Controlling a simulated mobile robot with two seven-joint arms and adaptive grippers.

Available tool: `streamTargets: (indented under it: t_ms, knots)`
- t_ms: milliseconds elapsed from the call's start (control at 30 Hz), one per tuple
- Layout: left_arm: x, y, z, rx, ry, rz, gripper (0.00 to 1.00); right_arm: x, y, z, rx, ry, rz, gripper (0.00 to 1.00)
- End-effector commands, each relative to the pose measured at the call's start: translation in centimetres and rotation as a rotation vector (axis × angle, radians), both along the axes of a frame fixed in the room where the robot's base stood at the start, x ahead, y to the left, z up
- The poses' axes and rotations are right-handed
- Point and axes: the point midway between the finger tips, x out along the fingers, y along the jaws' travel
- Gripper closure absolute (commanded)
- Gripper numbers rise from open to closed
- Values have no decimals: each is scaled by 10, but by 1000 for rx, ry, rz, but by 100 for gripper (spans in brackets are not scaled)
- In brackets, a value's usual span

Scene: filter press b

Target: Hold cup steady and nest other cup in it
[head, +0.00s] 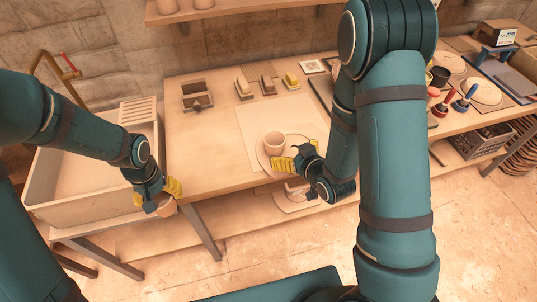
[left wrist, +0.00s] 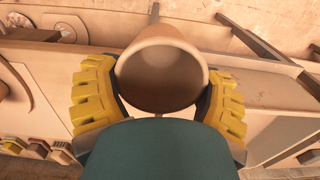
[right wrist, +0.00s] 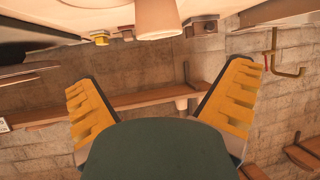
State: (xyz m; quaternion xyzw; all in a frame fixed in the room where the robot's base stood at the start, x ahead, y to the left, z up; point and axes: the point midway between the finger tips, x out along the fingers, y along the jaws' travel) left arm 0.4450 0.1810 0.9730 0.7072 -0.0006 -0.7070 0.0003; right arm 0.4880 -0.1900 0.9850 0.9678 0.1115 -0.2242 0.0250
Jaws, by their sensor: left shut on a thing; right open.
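A clay-coloured cup (head: 274,143) stands upright on a round board (head: 268,163) near the table's front edge. My right gripper (head: 296,160) is open just in front of this cup and apart from it; the cup also shows at the top of the right wrist view (right wrist: 158,18). My left gripper (head: 160,196) is shut on a second cup (head: 165,206), held in the air off the table's front left, beside the sink. In the left wrist view this held cup (left wrist: 162,72) sits between the yellow fingers, its open mouth toward the camera.
The table (head: 205,150) is clear left of the round board. A sink basin (head: 85,185) stands at the left. Small yellow-topped blocks (head: 291,81) and a box (head: 196,95) lie at the back. A shelf (head: 220,10) hangs above; tools stand at the right.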

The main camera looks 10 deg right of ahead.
Motion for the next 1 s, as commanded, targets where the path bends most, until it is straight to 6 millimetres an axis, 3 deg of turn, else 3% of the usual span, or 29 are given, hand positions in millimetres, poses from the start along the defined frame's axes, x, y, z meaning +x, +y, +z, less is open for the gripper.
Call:
streamTargets:
  t_ms: [167,900,1000]
  knots:
    - [0,0,-10,0,0,0,68,4,1,-2,-3,-10,4,0]
    - [0,0,-87,0,0,0,68,27,6,-15,-1,-8,1,0]
    - [0,0,-86,0,0,0,68,39,9,-20,-4,-5,3,0]
